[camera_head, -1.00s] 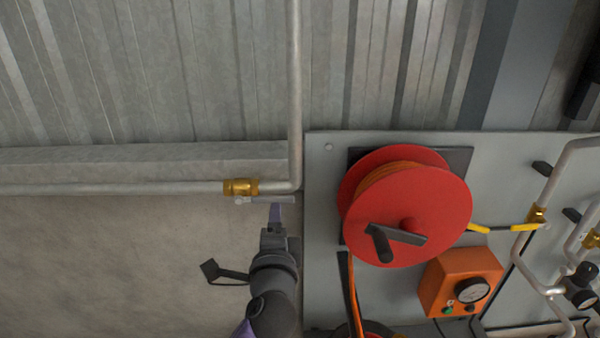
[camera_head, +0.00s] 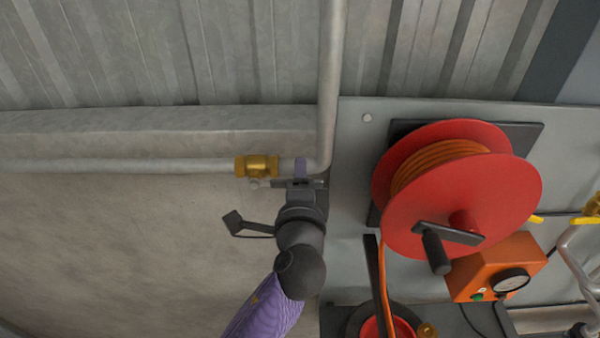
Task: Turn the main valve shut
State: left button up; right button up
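The brass valve (camera_head: 256,166) sits on the horizontal grey pipe, left of the bend where the pipe turns up. Its grey lever (camera_head: 264,184) runs to the right, roughly parallel to the pipe. My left gripper (camera_head: 300,168) reaches up from below and overlaps the lever's right part. My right gripper is not in view.
A red hose reel (camera_head: 520,190) with a crank stands out from the grey panel (camera_head: 350,140) right of my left gripper. An orange box (camera_head: 470,272) with a gauge sits below it. The wall left of my arm is mostly bare.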

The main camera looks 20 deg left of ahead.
pick_arm(q)
jog(key=shift+w, duration=0.1)
grip_shut()
dwell(1.0)
